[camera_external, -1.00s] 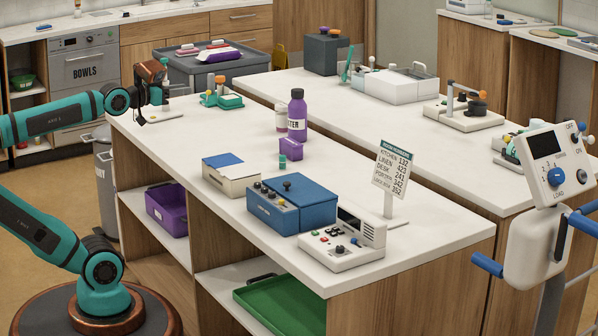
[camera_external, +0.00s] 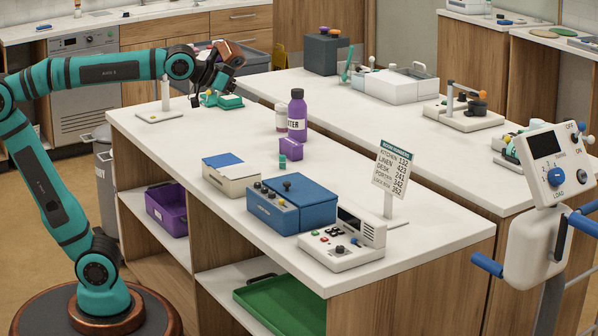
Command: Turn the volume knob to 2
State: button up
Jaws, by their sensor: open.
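No control can be read as a volume knob at this size. A white desk device (camera_external: 345,247) at the counter's near right corner has coloured buttons and a small dark round knob (camera_external: 340,251). Beside it, a blue box (camera_external: 292,204) has a row of small knobs on its front panel. On the far right, a white stand-mounted unit (camera_external: 545,165) has a blue knob (camera_external: 556,176) with numbers around it and the word LOAD. My gripper (camera_external: 209,94) is open above the far left of the counter, near a green holder (camera_external: 227,101), far from all of these.
A purple bottle (camera_external: 297,115), a number sign (camera_external: 391,167) and a white-and-blue box (camera_external: 231,175) stand on the white counter (camera_external: 190,150). A white post on a base (camera_external: 160,114) stands below my forearm. The counter's left middle is clear.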

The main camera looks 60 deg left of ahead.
jog(key=w+d+f+g, duration=0.1)
jog(key=w+d+g, duration=0.15)
jog(key=d, duration=0.85)
jog(key=m+g+y, duration=0.2)
jog(key=g+y, duration=0.1)
jog(key=g, duration=0.2)
send_over(340, 247)
jog(key=s+a, duration=0.3)
jog(key=s, duration=0.4)
notch_tip(340, 247, down, 8)
jog(key=r, duration=0.1)
jog(key=x, duration=1.7)
jog(key=shift+w+d+f, duration=0.15)
jog(key=shift+w+d, duration=0.2)
jog(key=shift+w, duration=0.1)
grip_shut()
